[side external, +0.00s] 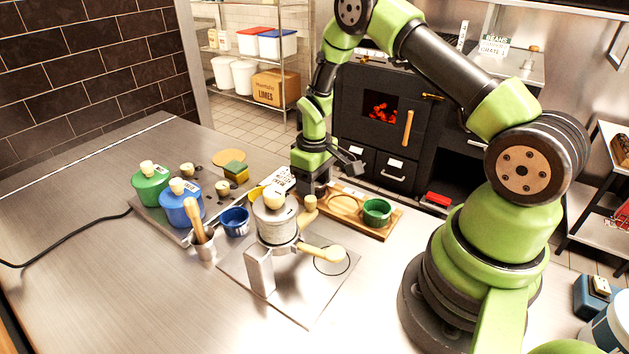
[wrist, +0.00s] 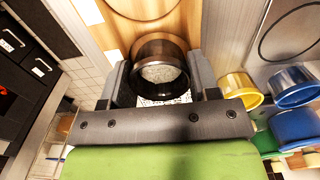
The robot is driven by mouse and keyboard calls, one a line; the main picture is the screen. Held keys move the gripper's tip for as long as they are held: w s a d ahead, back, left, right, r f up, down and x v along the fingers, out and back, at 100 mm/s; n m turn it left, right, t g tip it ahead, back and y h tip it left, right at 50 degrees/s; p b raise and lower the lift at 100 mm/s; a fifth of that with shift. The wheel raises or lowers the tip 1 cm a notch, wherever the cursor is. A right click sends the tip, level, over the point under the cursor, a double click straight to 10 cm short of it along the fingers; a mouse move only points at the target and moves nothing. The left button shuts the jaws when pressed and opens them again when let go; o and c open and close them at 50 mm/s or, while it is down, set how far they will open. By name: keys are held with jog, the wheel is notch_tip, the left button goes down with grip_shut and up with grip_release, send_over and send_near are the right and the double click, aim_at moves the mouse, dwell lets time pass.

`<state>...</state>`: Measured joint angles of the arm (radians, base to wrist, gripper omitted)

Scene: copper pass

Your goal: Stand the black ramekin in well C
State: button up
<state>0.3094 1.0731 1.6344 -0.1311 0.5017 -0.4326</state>
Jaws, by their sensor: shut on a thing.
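My gripper (wrist: 158,72) is shut on the black ramekin (wrist: 160,50), with one finger on each side of it in the wrist view. A pale speckled patch shows within its dark rim. A wooden board (wrist: 185,22) with a round well lies beyond the ramekin in that view. In the side view my gripper (side external: 312,184) is at the left end of the board (side external: 360,227); the ramekin is hard to make out there. A green ramekin (side external: 377,212) sits at the board's right end, and an empty round well shows beside it. I cannot read well letters.
A moka-like grey pot (side external: 275,222) on a stand is in front of the board. A blue ramekin (side external: 235,222), yellow ramekin (side external: 256,193), blue canister (side external: 181,208) and green canister (side external: 150,188) stand left. A pestle in a cup (side external: 204,246) is near them.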

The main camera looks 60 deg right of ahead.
jog(key=o, duration=1)
jog(key=shift+o, duration=0.2)
jog(key=s+a+r+m+t, duration=0.1)
jog(key=a+r, duration=0.1)
jog(key=r, duration=0.8)
jog(key=s+a+r+t, duration=0.1)
jog(key=a+r, duration=0.1)
jog(key=r, duration=0.9)
jog(key=s+a+r+m+t+y, duration=0.1)
jog(key=s+a+r, duration=0.3)
jog(key=s, duration=0.4)
jog(key=s+a+r+m+t+y, duration=0.1)
jog(key=s+a+r+t, duration=0.3)
jog(key=s, duration=0.4)
jog(key=shift+s+a+r+m, duration=0.3)
jog(key=shift+a+r+m, duration=0.2)
jog(key=shift+a, duration=0.15)
